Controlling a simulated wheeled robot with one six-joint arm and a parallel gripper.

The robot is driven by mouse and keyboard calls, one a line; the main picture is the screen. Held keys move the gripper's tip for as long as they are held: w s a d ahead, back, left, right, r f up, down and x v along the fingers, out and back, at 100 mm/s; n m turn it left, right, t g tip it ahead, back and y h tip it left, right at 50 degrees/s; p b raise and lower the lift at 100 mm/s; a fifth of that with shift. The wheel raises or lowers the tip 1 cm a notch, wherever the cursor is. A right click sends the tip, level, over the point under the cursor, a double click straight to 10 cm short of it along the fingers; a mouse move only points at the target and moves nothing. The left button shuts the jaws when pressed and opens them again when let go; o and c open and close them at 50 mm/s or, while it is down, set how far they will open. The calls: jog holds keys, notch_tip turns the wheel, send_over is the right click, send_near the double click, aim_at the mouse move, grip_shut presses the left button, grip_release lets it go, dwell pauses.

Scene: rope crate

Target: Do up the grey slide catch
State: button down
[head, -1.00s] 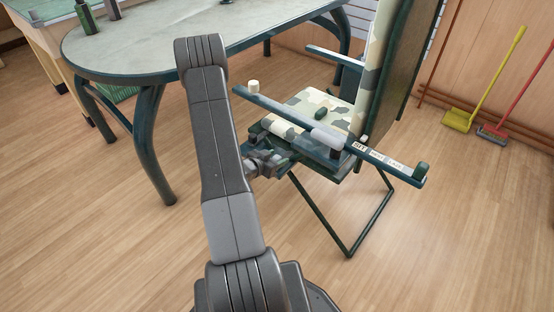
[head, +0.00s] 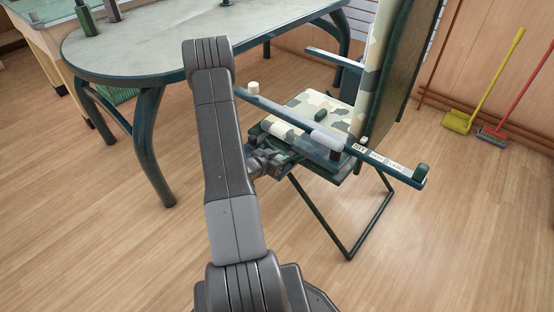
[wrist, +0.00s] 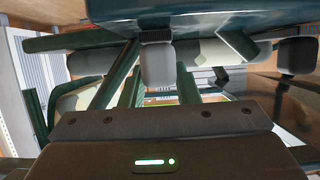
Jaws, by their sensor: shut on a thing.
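The grey slide catch (head: 327,138) is a pale rounded piece on the long dark blue bar (head: 285,114) across the camouflage chair. It sits just left of the first label (head: 360,148), which seems to read OFF. My gripper (head: 284,158) reaches in low from the left, below the bar by the seat's edge. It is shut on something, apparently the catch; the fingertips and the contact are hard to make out. In the wrist view a grey upright piece (wrist: 157,65) with a dark top is straight ahead, under the blue bar (wrist: 200,20).
The camouflage seat (head: 318,103) and tall backrest lie behind the bar. A dark green knob (head: 421,174) stands at the bar's right end. A round-ended table (head: 160,45) is at the back left. Floor in front is clear.

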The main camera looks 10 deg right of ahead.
jog(key=shift+w+d, duration=0.65)
jog(key=shift+d, duration=0.15)
jog(key=c, duration=1.1)
grip_release()
